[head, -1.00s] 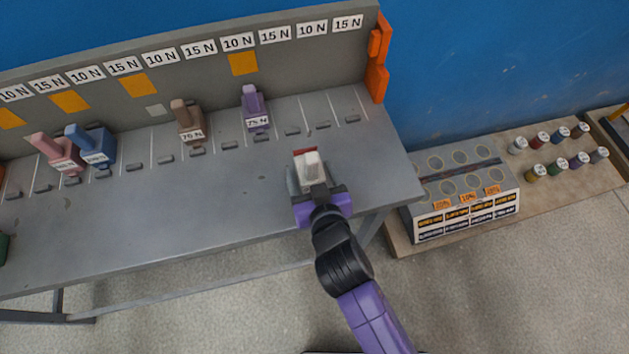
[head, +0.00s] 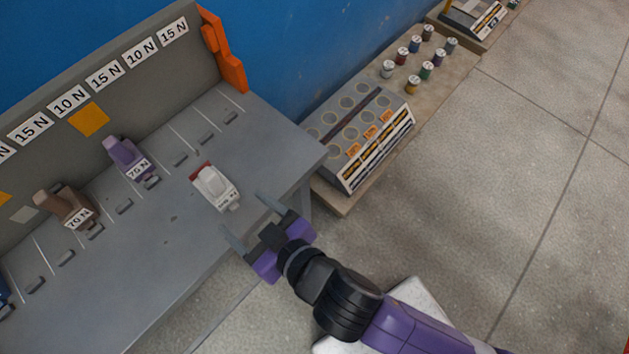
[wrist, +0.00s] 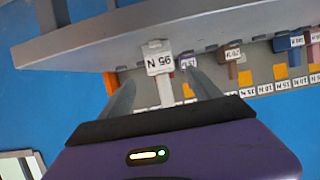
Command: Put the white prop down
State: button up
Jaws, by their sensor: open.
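The white prop (head: 215,188) stands on the grey table (head: 160,262) near its right end, with a small red part at its back. In the wrist view the white prop (wrist: 158,62) shows a label reading 95 N, seen upside down. My gripper (head: 252,217) is open and empty, in front of the prop near the table's front edge. Its fingers are apart from the prop, one to each side of its line in the wrist view (wrist: 157,95). Nothing of the prop is held.
A purple prop (head: 126,157) and a brown prop (head: 65,207) stand further left on the table. An orange bracket (head: 226,55) is at the back panel's end. A box with round holes (head: 370,140) and several small cylinders (head: 415,84) stand on a low board to the right.

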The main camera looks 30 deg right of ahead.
jog(key=s+d, duration=1)
jog(key=s+d+r+m+t+h, duration=0.1)
jog(key=s+d+r+m+h, duration=0.2)
jog(key=s+d+r, duration=0.4)
jog(key=s+d, duration=0.1)
jog(key=s, duration=0.3)
jog(key=shift+d+t+h, duration=0.35)
jog(key=shift+t+h, duration=0.05)
jog(key=shift+f, duration=0.1)
